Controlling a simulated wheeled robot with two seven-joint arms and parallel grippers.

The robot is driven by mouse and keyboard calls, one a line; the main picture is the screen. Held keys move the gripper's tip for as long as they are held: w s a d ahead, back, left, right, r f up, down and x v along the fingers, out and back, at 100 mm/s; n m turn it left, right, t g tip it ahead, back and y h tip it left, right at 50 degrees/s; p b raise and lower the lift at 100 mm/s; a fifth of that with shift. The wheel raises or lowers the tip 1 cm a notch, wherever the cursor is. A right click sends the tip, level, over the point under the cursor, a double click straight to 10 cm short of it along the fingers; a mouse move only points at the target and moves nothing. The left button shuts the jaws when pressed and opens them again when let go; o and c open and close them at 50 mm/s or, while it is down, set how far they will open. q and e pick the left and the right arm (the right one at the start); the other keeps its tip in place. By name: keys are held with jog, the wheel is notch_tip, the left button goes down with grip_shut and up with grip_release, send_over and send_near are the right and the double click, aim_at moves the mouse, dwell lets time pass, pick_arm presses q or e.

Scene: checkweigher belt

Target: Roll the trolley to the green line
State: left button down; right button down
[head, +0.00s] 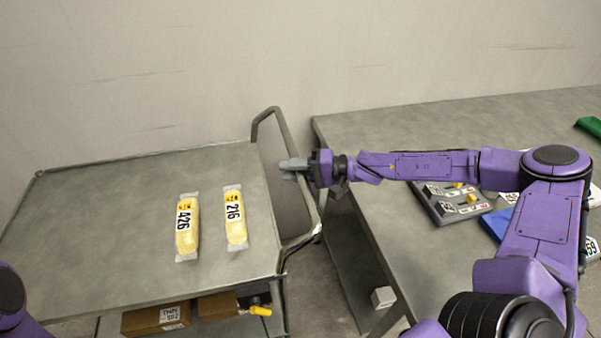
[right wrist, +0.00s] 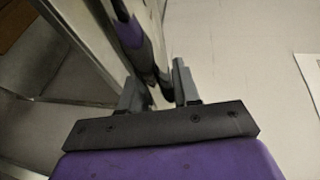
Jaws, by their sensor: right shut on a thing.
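The trolley (head: 110,200) is a grey flat-topped cart at the left of the head view, with a metal push handle (head: 306,200) on its right end. In the right wrist view the bar (right wrist: 130,35) runs down between the two fingers of my right gripper (right wrist: 157,88). My left gripper is outside the views; only a bit of my left arm shows at the lower left. I see no green line on the visible floor.
Two yellow packs, labelled 426 (head: 187,228) and 216 (head: 235,218), lie on the trolley top. Cardboard boxes (head: 157,319) sit below. A grey table (head: 410,130) stands close at the right, bearing a control panel (head: 455,205) and a green object (head: 590,126). A wall is behind.

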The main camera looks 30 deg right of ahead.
jog(key=shift+d, duration=0.5)
jog(key=c, duration=1.2)
grip_release()
jog(key=shift+s+d, duration=0.15)
jog(key=shift+d, duration=0.25)
jog(key=shift+c, duration=0.2)
jog(key=o, duration=0.3)
jog(key=shift+s+d, duration=0.2)
jog(key=shift+d, duration=0.1)
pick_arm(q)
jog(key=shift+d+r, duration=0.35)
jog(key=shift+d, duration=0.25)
pick_arm(e)
jog(key=shift+o, duration=0.2)
jog(key=shift+a, duration=0.15)
jog(key=shift+r, duration=0.15)
pick_arm(q)
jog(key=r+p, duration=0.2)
jog(key=p, duration=0.1)
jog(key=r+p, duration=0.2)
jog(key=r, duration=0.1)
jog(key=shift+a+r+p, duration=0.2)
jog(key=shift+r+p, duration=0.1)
jog(key=shift+p, duration=0.1)
pick_arm(e)
jog(key=v, duration=1)
jog(key=shift+s+d+f+t, duration=0.2)
jog(key=shift+s+d+t, duration=0.1)
